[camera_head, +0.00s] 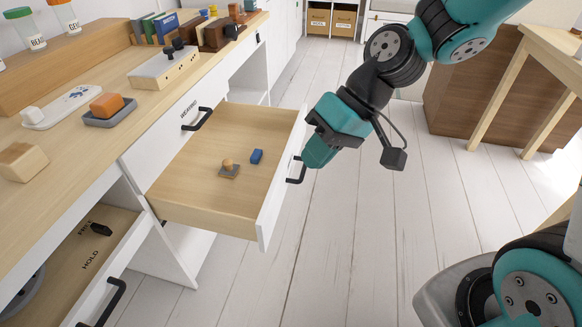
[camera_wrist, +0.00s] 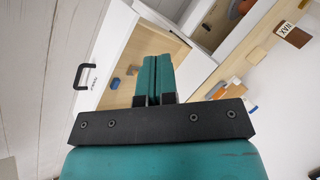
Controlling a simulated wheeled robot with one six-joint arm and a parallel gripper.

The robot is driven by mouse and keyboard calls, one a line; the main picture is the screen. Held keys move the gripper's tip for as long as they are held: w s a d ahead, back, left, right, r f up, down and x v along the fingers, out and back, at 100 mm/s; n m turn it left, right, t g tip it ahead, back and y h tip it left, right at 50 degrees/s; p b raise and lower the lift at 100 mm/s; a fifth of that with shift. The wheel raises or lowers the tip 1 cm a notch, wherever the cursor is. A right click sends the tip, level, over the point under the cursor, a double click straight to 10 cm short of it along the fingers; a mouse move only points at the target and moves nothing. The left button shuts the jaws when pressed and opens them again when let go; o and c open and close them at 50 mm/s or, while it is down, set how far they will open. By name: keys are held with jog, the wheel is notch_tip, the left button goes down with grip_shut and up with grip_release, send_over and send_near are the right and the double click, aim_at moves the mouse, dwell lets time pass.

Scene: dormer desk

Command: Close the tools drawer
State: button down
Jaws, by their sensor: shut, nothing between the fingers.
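A wooden drawer with a white front (camera_head: 278,190) stands pulled far out of the desk in the head view. A blue block (camera_head: 256,156) and a small stamp-like piece (camera_head: 229,170) lie in it. Its black handle (camera_head: 296,172) is on the outer face. The same handle (camera_wrist: 80,76) shows in the wrist view, beside a label too small to read. My gripper (camera_head: 316,158) is shut and empty, just outside the drawer front near the handle. Its closed fingers (camera_wrist: 154,78) overlap the drawer in the wrist view. I cannot tell whether they touch it.
A second drawer (camera_head: 125,235) at lower left is also open, holding a black object (camera_head: 101,229). A closed drawer front (camera_head: 170,128) with a handle is behind the open one. The desktop (camera_head: 110,145) carries blocks, a tray and books. The floor (camera_head: 340,230) is clear.

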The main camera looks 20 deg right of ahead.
jog(key=w+d+f+m+t+y+p, duration=0.25)
jog(key=w+d+f+m, duration=0.25)
jog(key=w+f, duration=0.25)
jog(key=m+t+p, duration=0.1)
jog(key=m+t, duration=0.3)
jog(key=m, duration=0.1)
send_near(281, 176)
jog(key=shift+y, duration=0.45)
jog(key=w+a+f+b, duration=0.1)
jog(key=a+f, duration=0.1)
jog(key=w+a+f+b, duration=0.1)
jog(key=w+f, duration=0.1)
jog(key=shift+a+f, duration=0.15)
jog(key=shift+a, duration=0.25)
jog(key=shift+w+a, duration=0.25)
jog(key=shift+a, duration=0.1)
